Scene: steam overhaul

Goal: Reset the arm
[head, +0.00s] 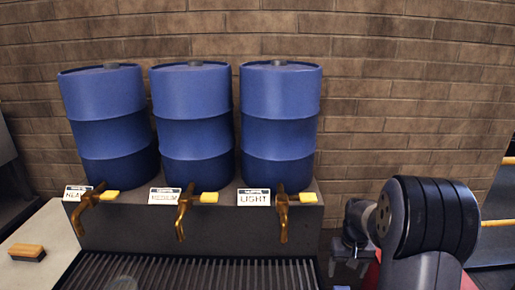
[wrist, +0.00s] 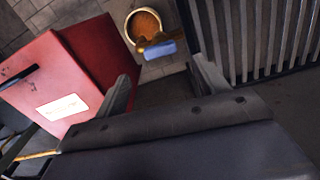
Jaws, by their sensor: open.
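My gripper (wrist: 163,88) shows in the wrist view with its two grey fingers spread apart and nothing between them. It points down over the floor, between a red box and a slatted grate. In the head view my arm shows at the lower right, with dark rounded links; the fingers cannot be made out there.
Blue drums (head: 281,110) stand on a dark ledge with brass taps (head: 283,215) and labels, above a slatted grate (head: 200,275). A brush (head: 27,252) lies on a pale surface at left. The wrist view shows a red box (wrist: 62,80) and a round container (wrist: 143,25) with brownish contents.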

